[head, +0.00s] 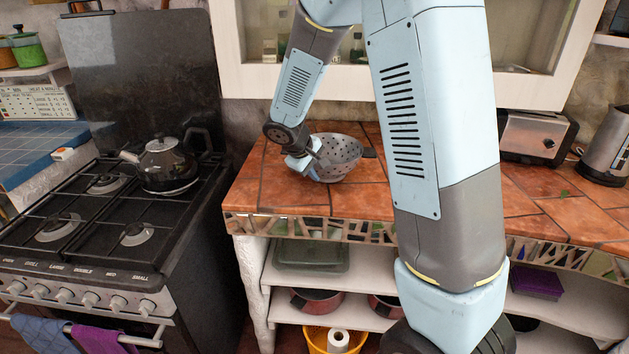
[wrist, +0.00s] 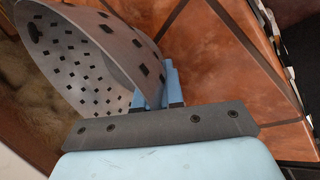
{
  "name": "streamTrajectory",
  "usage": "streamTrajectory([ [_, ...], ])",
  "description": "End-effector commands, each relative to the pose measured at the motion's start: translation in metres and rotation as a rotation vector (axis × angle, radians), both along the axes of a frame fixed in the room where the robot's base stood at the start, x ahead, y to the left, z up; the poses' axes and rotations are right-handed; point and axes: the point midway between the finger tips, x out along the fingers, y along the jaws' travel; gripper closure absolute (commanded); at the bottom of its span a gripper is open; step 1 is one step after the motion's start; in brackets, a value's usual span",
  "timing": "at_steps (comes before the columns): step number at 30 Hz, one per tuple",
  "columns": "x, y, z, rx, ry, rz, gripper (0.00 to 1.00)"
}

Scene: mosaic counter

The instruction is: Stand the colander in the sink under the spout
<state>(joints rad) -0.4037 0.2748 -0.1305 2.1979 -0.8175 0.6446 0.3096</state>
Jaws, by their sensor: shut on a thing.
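The colander (head: 340,160) is a grey metal bowl with dark holes, over the left part of the tiled counter. My gripper (head: 314,170) reaches it from the left and is shut on its near-left rim. In the wrist view, the blue fingers (wrist: 171,88) pinch the rim and the perforated inside of the colander (wrist: 85,50) fills the upper left. I cannot tell whether its base touches the tiles. No sink or spout shows in either view; my arm hides the middle of the counter.
The orange tiled counter (head: 265,190) runs to the right, with a toaster (head: 537,136) and a metal kettle (head: 608,145) at its right end. A stove (head: 95,225) with a dark kettle (head: 165,165) stands at left. A glass-fronted cabinet (head: 530,45) hangs behind.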

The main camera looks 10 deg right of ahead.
Motion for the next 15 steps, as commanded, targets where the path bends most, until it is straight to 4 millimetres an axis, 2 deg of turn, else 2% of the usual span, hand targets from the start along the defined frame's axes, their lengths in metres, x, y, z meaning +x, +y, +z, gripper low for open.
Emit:
streamTrajectory([
  [3, -0.001, 0.0, -0.019, -0.002, 0.005, 0.001, 1.0],
  [6, -0.002, 0.0, -0.027, -0.001, 0.003, -0.001, 1.0],
  [15, -0.001, 0.0, -0.028, 0.0, 0.002, -0.001, 1.0],
])
